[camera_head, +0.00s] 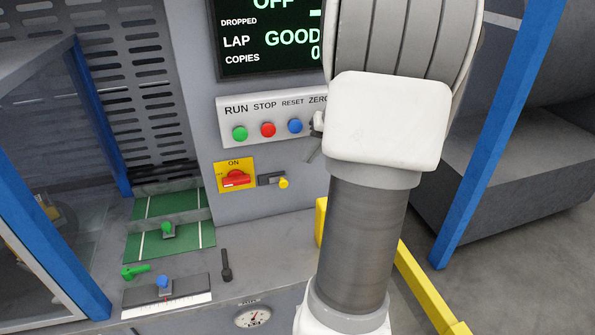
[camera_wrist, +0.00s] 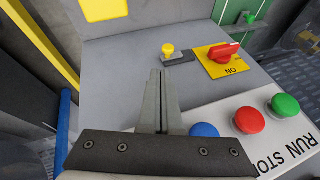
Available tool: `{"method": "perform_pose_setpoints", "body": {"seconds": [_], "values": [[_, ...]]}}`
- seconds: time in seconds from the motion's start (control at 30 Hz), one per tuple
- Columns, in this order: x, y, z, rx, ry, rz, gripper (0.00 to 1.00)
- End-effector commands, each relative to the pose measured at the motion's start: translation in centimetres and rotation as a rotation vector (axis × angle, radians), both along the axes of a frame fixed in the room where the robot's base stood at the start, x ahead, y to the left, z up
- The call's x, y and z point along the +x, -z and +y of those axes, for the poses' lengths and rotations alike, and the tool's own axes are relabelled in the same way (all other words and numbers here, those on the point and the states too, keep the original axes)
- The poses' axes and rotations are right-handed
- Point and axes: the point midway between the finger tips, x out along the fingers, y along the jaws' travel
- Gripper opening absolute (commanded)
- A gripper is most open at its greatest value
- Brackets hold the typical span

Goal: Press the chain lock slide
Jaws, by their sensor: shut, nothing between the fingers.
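A small dark slide plate with a yellow knob, which looks like the chain lock slide, sits on the grey panel right of the red rotary switch in the head view (camera_head: 283,183). The knob also shows in the wrist view (camera_wrist: 168,50), with the plate beside it. My gripper (camera_wrist: 160,73) is shut and empty. Its fingertips point toward the panel, just below the knob in the wrist picture. The knob is in plain view there; I see no contact with it. My arm covers most of my gripper in the head view.
The red rotary switch (camera_head: 236,178) on its yellow ON plate is close beside the slide. Above are the green (camera_head: 240,134), red (camera_head: 268,130) and blue (camera_head: 295,126) buttons. A dark display (camera_head: 266,40) hangs higher. A yellow rail (camera_head: 425,275) and a blue post (camera_head: 495,140) stand right.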

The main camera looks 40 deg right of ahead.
Motion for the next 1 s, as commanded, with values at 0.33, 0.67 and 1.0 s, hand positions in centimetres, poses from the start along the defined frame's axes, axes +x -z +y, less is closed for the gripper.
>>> {"method": "perform_pose_setpoints", "body": {"seconds": [0.33,0.67,1.0], "values": [[2.5,4.7,0.4,0.006,-0.001,0.003,0.0],[4.6,8.2,0.6,0.003,-0.002,0.001,0.0],[4.8,8.6,0.6,0.001,0.0,0.001,0.0]]}}
